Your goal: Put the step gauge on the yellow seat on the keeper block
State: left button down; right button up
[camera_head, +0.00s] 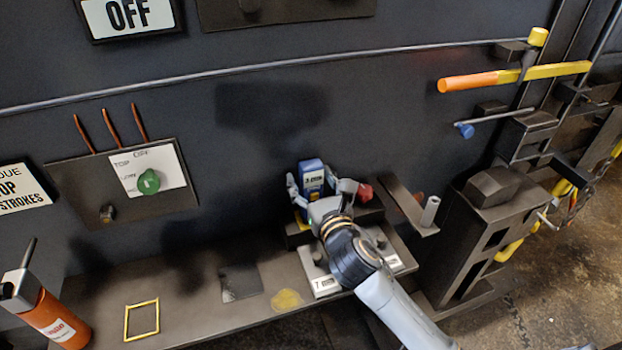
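A small blue block-shaped object with a pale label, which looks like the step gauge (311,176), stands upright at the dark block on the bench, near the wall. My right gripper (320,188) reaches up to it from the lower right. Its fingers show on the left and right of the blue object; whether they press on it is not clear. The dark block, which looks like the keeper block (368,215), has a yellow edge, likely the yellow seat (297,239), mostly hidden by my gripper. My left gripper is out of view.
The bench (190,310) holds a yellow square outline (141,319), a yellow patch (287,299) and an orange canister (55,318). A white-marked plate (322,281) lies under my wrist. A dark bracket (408,204) and a tall block (480,235) stand right.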

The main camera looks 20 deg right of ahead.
jog(key=shift+r, duration=0.15)
jog(key=s+b, duration=0.2)
jog(key=s, duration=1)
jog(key=shift+d, duration=0.2)
